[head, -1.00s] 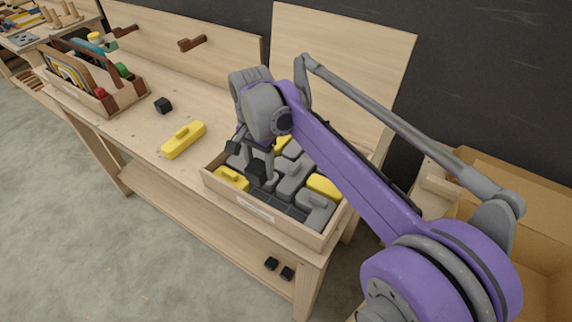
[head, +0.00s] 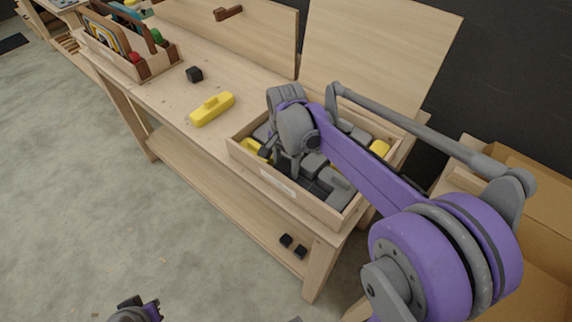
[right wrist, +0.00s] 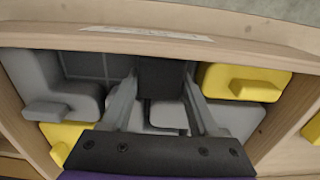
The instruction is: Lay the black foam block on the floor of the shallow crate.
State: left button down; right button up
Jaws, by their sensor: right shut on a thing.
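The black foam block (right wrist: 160,76) is between the fingers of my right gripper (right wrist: 161,84) in the right wrist view. The gripper is shut on it. In the head view my right gripper (head: 283,166) is down inside the shallow crate (head: 296,194), near its front wall, and the wrist mostly hides the block. A dark gridded patch of crate floor (right wrist: 88,65) shows left of the block in the wrist view. I cannot tell whether the block touches the floor. Part of my left gripper (head: 136,309) shows at the bottom edge; its fingers are unclear.
Grey pieces (right wrist: 58,88) and yellow pieces (right wrist: 242,82) fill much of the crate around the gripper. A yellow block (head: 212,109) and a small black block (head: 194,74) lie on the bench. A wooden tote (head: 130,50) stands at far left. Small black pieces (head: 292,246) lie on the lower shelf.

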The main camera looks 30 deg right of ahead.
aim_at(286, 164)
jog(key=shift+f, duration=0.1)
jog(key=o, duration=1.4)
notch_tip(286, 164, up, 12)
jog(key=shift+r+p, duration=0.15)
jog(key=shift+p, duration=0.35)
